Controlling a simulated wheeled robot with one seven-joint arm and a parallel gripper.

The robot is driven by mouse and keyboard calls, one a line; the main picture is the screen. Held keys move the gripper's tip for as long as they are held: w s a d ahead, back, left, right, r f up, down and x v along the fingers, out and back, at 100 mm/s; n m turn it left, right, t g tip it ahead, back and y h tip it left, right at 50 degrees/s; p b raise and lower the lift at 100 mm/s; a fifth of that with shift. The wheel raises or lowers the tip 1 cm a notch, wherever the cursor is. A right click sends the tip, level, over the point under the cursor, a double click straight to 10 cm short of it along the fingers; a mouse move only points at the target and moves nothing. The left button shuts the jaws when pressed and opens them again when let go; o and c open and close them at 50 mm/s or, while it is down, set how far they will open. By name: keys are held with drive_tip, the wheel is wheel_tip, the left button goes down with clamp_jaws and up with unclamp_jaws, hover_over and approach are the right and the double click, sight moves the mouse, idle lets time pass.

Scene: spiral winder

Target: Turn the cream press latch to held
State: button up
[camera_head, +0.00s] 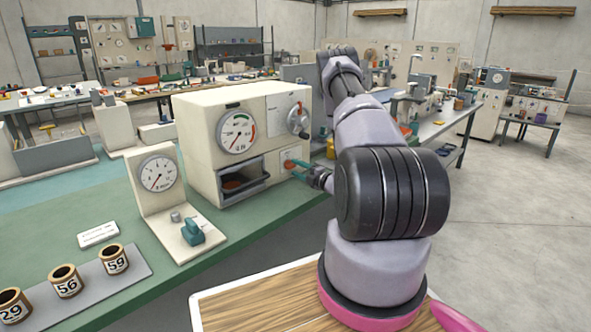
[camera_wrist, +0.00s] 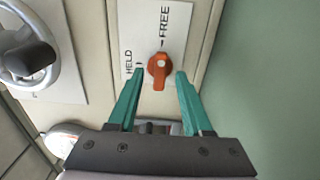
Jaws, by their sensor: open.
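The cream press (camera_head: 205,130) stands on the green bench, with a round gauge and an open dark slot on its front. Its latch is a small orange knob (camera_wrist: 159,66) on a white plate (camera_wrist: 150,28) marked FREE and HELD. The knob's narrow end points down in the wrist view, away from FREE, so its length lies roughly along the FREE mark, not the HELD mark at left. My gripper (camera_wrist: 160,73) has its teal fingers open, one on each side of the knob, with small gaps visible.
A grey handwheel (camera_wrist: 30,55) is left of the latch plate in the wrist view. A gauge stand with a teal lever (camera_head: 192,232) and a grey tray (camera_head: 75,292) with numbered spools are on the bench's near left.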

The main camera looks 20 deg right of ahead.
drive_tip(key=shift+w+a, duration=0.2)
drive_tip(key=shift+w, duration=0.3)
clamp_jaws()
